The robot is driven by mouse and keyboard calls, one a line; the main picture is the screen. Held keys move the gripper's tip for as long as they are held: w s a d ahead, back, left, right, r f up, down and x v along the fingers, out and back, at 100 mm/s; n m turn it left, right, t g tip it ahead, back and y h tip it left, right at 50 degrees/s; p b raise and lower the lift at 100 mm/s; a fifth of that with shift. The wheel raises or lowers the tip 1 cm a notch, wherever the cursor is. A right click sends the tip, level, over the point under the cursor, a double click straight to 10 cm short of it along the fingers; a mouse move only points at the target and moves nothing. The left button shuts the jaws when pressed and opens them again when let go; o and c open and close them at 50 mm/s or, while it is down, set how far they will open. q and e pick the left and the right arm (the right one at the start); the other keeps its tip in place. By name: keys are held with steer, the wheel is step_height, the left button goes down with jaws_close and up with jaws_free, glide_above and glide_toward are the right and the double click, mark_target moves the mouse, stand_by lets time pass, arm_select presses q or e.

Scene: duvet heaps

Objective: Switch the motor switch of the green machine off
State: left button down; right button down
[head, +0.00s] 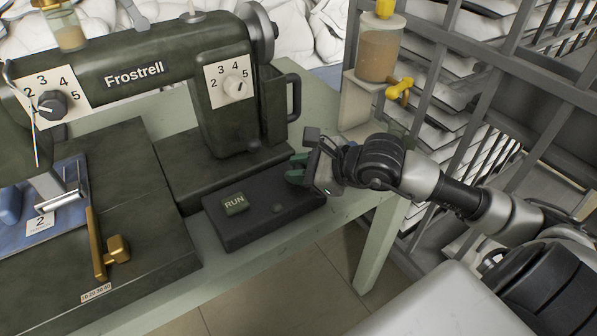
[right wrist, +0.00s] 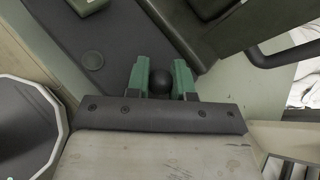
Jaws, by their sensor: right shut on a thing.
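My right gripper (head: 298,170) is at the far right end of this box. In the right wrist view its green fingers are shut on a black ball knob (right wrist: 160,82), with one finger on each side. What lies under the knob is hidden. The RUN plate's edge also shows in the right wrist view (right wrist: 88,4). My left gripper is not in view.
Numbered dials (head: 235,88) are on the machine's column and head. A metal rack (head: 480,80) is to the right.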

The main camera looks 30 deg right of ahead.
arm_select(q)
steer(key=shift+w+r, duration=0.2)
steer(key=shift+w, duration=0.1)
arm_select(e)
steer(key=c, duration=1)
jaws_free()
